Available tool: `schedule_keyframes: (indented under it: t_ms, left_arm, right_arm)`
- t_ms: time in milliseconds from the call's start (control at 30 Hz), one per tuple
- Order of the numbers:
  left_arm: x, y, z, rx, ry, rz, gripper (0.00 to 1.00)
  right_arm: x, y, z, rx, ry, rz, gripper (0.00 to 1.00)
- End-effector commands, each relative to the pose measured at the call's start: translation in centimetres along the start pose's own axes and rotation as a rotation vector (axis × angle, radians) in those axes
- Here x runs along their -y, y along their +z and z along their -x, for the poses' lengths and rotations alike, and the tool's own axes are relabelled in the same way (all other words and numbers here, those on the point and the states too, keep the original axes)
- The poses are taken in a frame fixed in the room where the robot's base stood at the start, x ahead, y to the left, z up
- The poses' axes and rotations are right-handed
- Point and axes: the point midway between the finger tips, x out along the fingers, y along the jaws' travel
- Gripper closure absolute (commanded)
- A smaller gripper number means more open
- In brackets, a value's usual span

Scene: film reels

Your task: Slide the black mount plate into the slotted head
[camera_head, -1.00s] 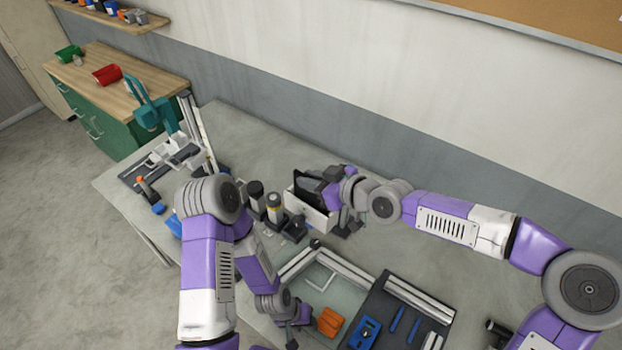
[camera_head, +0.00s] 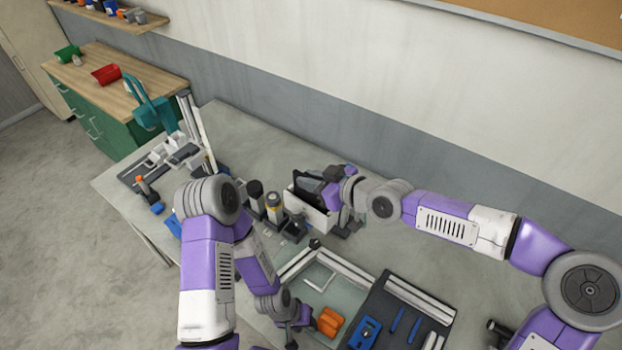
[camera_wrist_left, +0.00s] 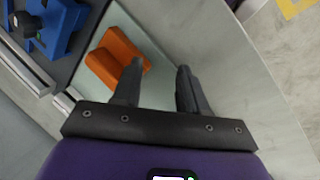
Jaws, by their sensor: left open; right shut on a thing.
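My right gripper (camera_head: 332,190) is at the white open box (camera_head: 302,212) near the middle of the bench. It is shut on a dark, flat piece (camera_head: 308,183) that looks like the black mount plate, at the box's top. The arm hides part of it, and I cannot tell whether the piece is inside the box or above it. I cannot make out the slotted head clearly. My left gripper (camera_wrist_left: 158,85) is open and empty in the left wrist view, close to an orange block (camera_wrist_left: 118,57). The block also shows in the head view (camera_head: 329,321).
Dark and yellow-banded cylinders (camera_head: 274,207) stand left of the white box. A dark tray (camera_head: 385,318) holds blue tools at the front. The bench behind the box is clear.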

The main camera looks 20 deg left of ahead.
Motion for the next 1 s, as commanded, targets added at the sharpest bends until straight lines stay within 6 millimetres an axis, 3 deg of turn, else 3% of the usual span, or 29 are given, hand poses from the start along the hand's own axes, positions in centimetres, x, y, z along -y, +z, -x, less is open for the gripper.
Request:
schedule_keyframes:
  t_ms: [400,433,500,767,1000]
  left_arm:
    - [0.3,0.0,-0.8,0.000,0.000,0.000,0.57]
    - [0.3,0.0,-0.7,0.000,0.000,0.000,0.57]
    - [0.3,0.0,-0.7,0.000,0.000,0.000,0.57]
    - [0.2,0.0,-0.7,0.000,0.000,0.000,0.57]
    - [-0.1,0.0,0.3,0.000,0.000,0.000,0.57]
  right_arm:
    - [0.0,0.8,-0.4,-0.002,0.000,0.001,1.00]
    - [0.0,0.8,-0.3,-0.002,0.000,0.001,0.79]
    - [0.0,0.7,-0.3,-0.002,0.000,0.001,0.72]
    - [0.0,0.8,-0.3,0.001,0.000,-0.001,0.72]
    - [-0.1,0.7,1.4,0.001,0.001,-0.002,0.72]
